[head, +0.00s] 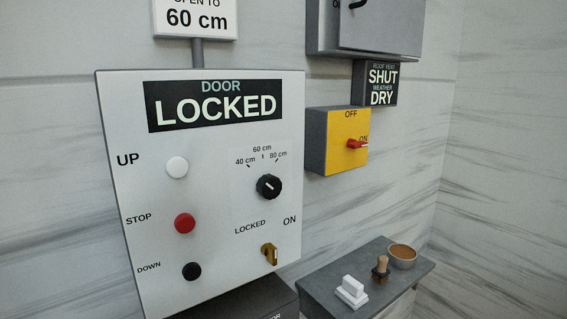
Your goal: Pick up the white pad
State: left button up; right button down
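A white pad (352,292) with a raised block-like grip on top lies on a dark grey shelf (325,285) at the lower right of the head view. It sits near the shelf's front left part, to the left of a stamp-like tool with a wooden handle. Nothing holds the pad. Neither of my grippers is in view.
A wooden-handled tool (382,268) and a round bowl with brown contents (403,255) stand right of the pad. A door control panel (215,200) reading LOCKED is at left, above a dark box (240,302). A yellow switch box (335,140) is on the wall above the shelf.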

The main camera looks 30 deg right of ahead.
aim_at(352, 292)
jog(key=z, duration=1.6)
jog(key=u, duration=0.8)
jog(key=k+l+u, duration=0.1)
jog(key=u, duration=0.3)
jog(key=k+l+u, duration=0.1)
jog(key=u, duration=0.35)
jog(key=k+l+u, duration=0.15)
jog(key=u, duration=0.25)
jog(key=k+l, duration=0.15)
jog(key=k, duration=0.25)
jog(key=k+l, duration=0.2)
jog(key=k, duration=0.25)
jog(key=k+l, duration=0.15)
jog(key=k, duration=0.25)
